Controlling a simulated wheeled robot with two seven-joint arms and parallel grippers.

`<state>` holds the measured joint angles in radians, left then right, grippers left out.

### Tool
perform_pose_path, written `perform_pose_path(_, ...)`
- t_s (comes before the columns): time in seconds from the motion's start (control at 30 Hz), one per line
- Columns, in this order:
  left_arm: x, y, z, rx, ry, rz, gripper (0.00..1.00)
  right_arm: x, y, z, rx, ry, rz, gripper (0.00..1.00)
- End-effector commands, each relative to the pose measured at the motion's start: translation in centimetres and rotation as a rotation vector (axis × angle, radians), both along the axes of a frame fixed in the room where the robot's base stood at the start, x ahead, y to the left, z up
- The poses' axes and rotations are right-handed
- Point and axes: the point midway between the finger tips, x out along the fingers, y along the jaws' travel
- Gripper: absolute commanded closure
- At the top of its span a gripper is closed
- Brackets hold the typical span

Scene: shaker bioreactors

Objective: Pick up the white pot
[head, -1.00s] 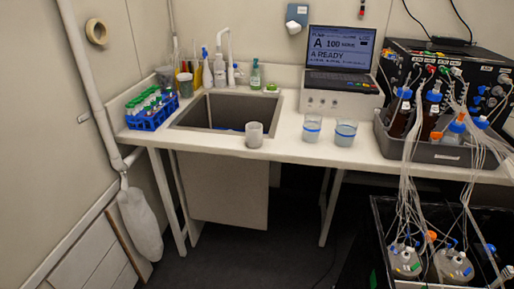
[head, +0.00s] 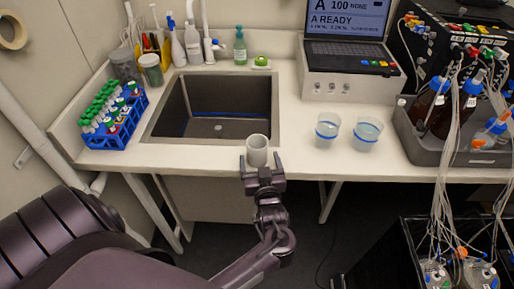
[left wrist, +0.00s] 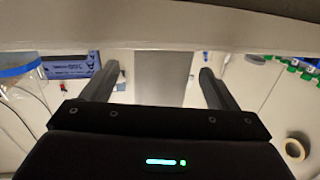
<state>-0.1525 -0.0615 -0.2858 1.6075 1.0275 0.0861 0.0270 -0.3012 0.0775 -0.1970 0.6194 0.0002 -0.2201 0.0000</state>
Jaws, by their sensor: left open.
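The white pot (head: 257,151) is a small pale cup standing upright at the front edge of the bench, just in front of the sink. My left gripper (head: 261,162) is open, with its fingers pointing at the pot from the front side. I cannot tell how far the fingers reach around the pot. My right gripper is not in view.
Two clear cups with blue bands (head: 327,131) stand right of the pot. The sink (head: 218,125) lies behind it. A blue tube rack (head: 118,128) is at the left. A laptop (head: 345,35) and a grey tray with bottles (head: 470,155) are at the right.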

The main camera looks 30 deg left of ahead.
Motion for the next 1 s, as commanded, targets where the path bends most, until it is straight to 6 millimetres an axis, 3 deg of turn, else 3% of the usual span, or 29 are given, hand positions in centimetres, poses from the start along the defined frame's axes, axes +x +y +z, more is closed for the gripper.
perform_pose_path(0.33,3.4,3.3,-0.2,0.001,0.001,-0.001,0.19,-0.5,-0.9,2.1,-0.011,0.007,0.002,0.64)
perform_pose_path(0.67,3.9,3.8,-0.5,-0.001,0.001,-0.002,0.19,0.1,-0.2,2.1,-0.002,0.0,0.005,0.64)
perform_pose_path(1.0,3.9,3.8,-0.5,-0.001,0.001,-0.002,0.64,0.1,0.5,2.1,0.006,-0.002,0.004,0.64)
